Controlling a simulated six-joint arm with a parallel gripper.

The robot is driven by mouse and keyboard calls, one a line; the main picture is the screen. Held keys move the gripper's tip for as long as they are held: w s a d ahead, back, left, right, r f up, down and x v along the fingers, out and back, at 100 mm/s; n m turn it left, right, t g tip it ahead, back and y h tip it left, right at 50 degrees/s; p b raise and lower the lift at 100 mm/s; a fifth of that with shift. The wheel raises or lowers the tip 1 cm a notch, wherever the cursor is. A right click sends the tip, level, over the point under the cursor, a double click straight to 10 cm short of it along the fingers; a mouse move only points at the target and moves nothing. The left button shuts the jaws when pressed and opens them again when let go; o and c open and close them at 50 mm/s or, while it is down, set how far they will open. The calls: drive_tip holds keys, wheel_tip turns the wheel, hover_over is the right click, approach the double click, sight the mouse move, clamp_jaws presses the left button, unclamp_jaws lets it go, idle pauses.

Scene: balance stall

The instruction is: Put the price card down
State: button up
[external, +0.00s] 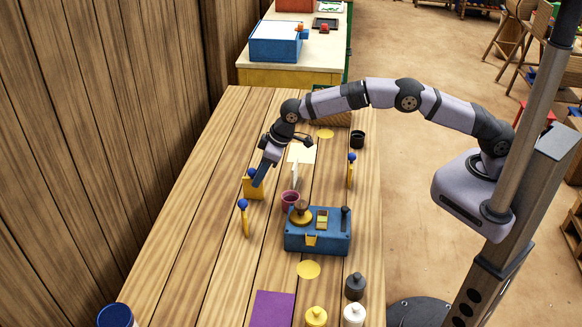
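Which thing is the price card is not certain. A yellow card-like piece with a blue knob on top (250,190) is at the left-middle of the wooden table. My gripper (259,184) points down, its fingertips overlapping the right side of this piece in the picture. I cannot tell whether the fingers hold it or are in front of it, nor whether its foot touches the table. Two similar blue-knobbed yellow pieces, one in front (245,220) and one to the right (350,172), look thin and edge-on. A thin white upright piece (296,175) stands behind the pink cup.
A cream square (303,152) and black cup (358,139) are farther back. Several bottles (355,286) and a purple mat (272,308) are in front. The table's left side is clear.

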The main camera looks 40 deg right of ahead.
drive_tip(key=b+v, duration=0.1)
drive_tip(key=v, duration=0.5)
drive_tip(key=shift+r, duration=0.35)
drive_tip(key=shift+s+d, duration=0.15)
drive_tip(key=shift+d, duration=0.05)
drive_tip(key=s+d+m+g+h, duration=0.1)
drive_tip(key=d+m, duration=0.1)
drive_tip(key=d, duration=1.3)
drive_tip(key=s+d+m+h, duration=0.1)
drive_tip(key=d+m+h, duration=0.15)
drive_tip(key=d, duration=1.15)
drive_tip(key=s+d+f+m+g, duration=0.1)
drive_tip(key=s+d+f+m, duration=0.1)
drive_tip(key=s+d, duration=0.6)
drive_tip(key=s+d+f+m+g, duration=0.1)
drive_tip(key=s+d+f+m, duration=0.1)
drive_tip(key=s+d, duration=0.7)
drive_tip(key=s, duration=0.4)
drive_tip(key=shift+d+f, duration=0.35)
drive_tip(key=shift+r+m, duration=0.1)
drive_tip(key=shift+m, duration=0.15)
